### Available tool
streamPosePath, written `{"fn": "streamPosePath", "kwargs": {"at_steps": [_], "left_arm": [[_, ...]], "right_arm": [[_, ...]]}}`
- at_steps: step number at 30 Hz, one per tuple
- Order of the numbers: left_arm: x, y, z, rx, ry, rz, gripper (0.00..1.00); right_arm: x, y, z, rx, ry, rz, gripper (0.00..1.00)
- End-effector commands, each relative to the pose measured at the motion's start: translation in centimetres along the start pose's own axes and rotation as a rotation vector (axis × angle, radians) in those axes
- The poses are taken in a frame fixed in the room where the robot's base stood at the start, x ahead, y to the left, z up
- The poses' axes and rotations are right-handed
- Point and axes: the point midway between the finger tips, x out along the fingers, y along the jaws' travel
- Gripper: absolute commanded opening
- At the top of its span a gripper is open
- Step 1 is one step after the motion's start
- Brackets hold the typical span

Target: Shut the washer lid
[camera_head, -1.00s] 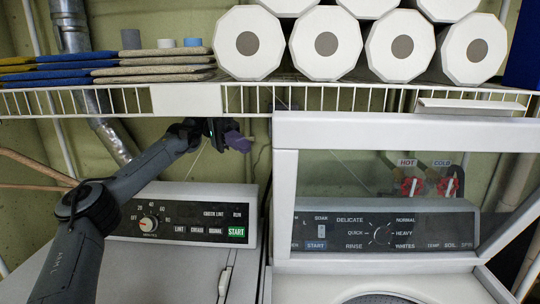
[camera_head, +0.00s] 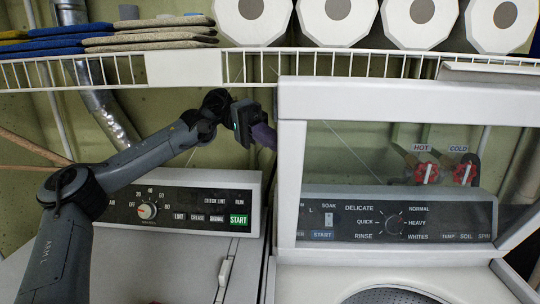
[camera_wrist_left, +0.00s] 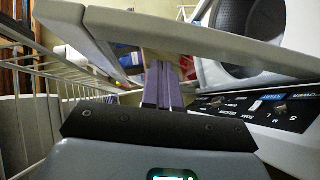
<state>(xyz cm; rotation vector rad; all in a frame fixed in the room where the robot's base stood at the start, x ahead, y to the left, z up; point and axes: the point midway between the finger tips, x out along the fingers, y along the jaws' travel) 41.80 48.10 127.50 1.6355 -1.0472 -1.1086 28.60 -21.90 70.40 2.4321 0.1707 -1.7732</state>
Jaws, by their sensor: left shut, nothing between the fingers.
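The washer lid (camera_head: 400,101) stands open and upright, a white frame around a clear pane. The washer's open drum (camera_head: 385,296) shows at the bottom of the head view. My left gripper (camera_head: 265,135), with purple fingers, is just left of the lid's upper left edge. In the head view its tips come close to that edge; I cannot tell whether they touch. In the left wrist view the fingers (camera_wrist_left: 163,85) are shut and empty, reaching under or behind the lid's frame (camera_wrist_left: 190,40). My right gripper is not in view.
A wire shelf (camera_head: 350,66) with white rolls and folded cloths runs above the lid. A second machine's control panel (camera_head: 180,208) stands at left. Red hot and cold taps (camera_head: 427,172) sit behind the pane. The washer's control panel (camera_head: 390,222) is seen through it.

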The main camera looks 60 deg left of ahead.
Motion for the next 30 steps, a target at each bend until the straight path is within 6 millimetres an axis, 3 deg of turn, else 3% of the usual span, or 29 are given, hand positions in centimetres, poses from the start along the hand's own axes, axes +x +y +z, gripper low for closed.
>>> {"fn": "streamPosePath", "kwargs": {"at_steps": [12,30], "left_arm": [[1.7,0.0,1.8,0.0,0.0,0.0,0.0],[1.8,-0.1,2.0,-0.001,0.0,0.0,0.0]], "right_arm": [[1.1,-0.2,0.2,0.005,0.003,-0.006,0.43],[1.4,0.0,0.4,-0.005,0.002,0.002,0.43]]}}
